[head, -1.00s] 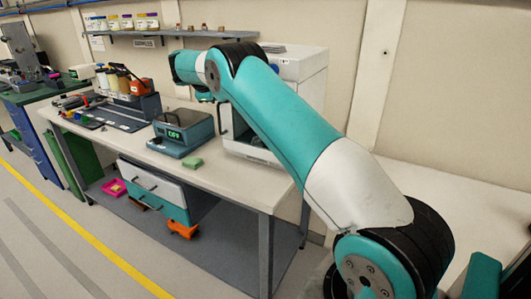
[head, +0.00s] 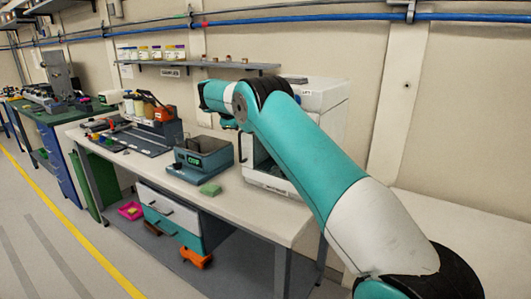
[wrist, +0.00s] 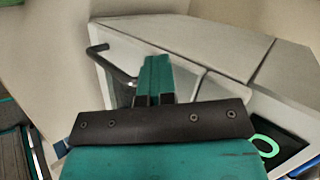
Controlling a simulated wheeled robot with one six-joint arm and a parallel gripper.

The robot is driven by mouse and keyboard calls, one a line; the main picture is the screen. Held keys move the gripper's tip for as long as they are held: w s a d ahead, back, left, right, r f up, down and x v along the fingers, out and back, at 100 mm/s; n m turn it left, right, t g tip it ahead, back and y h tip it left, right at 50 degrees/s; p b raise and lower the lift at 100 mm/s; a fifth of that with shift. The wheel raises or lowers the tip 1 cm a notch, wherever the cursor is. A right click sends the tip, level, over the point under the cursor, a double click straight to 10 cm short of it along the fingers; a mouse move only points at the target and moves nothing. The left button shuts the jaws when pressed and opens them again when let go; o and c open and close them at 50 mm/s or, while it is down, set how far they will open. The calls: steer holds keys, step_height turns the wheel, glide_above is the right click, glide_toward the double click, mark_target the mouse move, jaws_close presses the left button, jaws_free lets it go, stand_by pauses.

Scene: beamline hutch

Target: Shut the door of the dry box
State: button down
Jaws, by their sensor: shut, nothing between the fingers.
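The dry box (head: 322,97) is the white cabinet at the right end of the bench, partly hidden behind my arm. Its dark bar handle (head: 240,147) shows at the left of its front in the head view. My arm hides much of the door, so I cannot tell how far it stands open. In the wrist view the black handle (wrist: 98,48) is on a pale-framed panel (wrist: 125,62), just left of my fingers. My gripper (wrist: 155,62) is shut and empty, its fingertips in front of that panel; I cannot tell whether they touch it. The head view does not show the fingers clearly.
A teal device with a green-lit display (head: 202,157) stands on the bench left of the dry box. A shelf with jars (head: 200,68) hangs above. The bench front edge is clear near the right corner.

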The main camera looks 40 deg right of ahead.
steer(key=s+a+r+b, duration=0.2)
steer(key=a+r, duration=0.5)
steer(key=a, duration=0.4)
steer(key=shift+s, duration=0.45)
steer(key=s+a+n+y, duration=0.6)
steer(key=s+a+n, duration=0.8)
steer(key=a+n, duration=0.4)
steer(key=s+a+f+n+g+y, duration=0.2)
steer(key=s+n, duration=0.4)
steer(key=s, duration=0.5)
steer(key=s+a+f+n+g+y, duration=0.1)
steer(key=s+a+f+n+y, duration=0.1)
steer(key=s+n, duration=0.4)
steer(key=s+a+f+n+g+y, duration=0.1)
steer(key=s+a+f+n, duration=0.3)
steer(key=s, duration=1.3)
steer(key=shift+a+n+g+y, duration=0.4)
steer(key=shift+a+n+g, duration=0.4)
steer(key=shift+a+n, duration=0.1)
